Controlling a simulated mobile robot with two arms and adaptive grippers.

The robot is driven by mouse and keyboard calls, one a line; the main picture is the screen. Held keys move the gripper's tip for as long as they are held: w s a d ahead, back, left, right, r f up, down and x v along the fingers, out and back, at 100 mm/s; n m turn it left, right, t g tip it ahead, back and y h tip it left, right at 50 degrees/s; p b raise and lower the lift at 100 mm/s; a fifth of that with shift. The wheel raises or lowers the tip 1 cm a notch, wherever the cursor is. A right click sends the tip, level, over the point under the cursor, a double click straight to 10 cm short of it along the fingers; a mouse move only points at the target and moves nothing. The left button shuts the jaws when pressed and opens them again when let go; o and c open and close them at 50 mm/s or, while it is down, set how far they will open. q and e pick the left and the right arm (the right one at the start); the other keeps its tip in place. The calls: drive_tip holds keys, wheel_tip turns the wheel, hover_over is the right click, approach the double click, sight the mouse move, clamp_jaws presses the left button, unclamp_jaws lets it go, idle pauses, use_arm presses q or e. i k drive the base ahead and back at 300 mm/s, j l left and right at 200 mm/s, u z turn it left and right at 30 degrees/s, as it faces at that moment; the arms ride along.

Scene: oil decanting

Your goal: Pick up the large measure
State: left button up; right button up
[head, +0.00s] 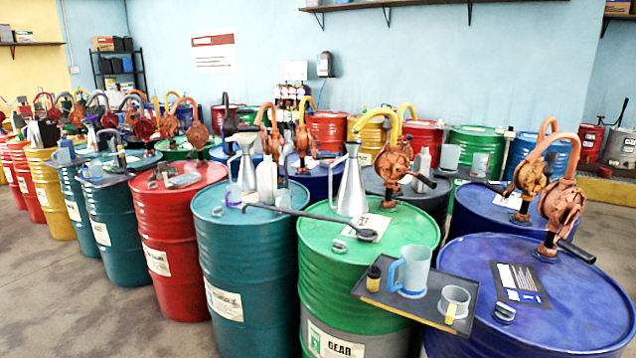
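A tall light-blue measure with a bright blue handle (413,268) stands upright on a dark tray (428,307) in the front right of the head view. Its handle is on its left side. A smaller grey measure (455,299) with a yellow mark stands to its right on the same tray. Neither of my grippers shows in the head view, and nothing touches the large measure.
The tray spans a green drum (325,262) and a blue drum (590,310). Grey floor (100,320) is clear at left.

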sight(351, 200)
drive_tip(key=z, duration=1.45)
drive_tip(key=i+j, duration=0.25)
drive_tip(key=j, duration=0.15)
drive_tip(key=i+j, duration=0.25)
drive_tip(key=i+j+z, duration=0.1)
drive_tip(key=i+j, duration=0.15)
drive_tip(key=j, duration=0.25)
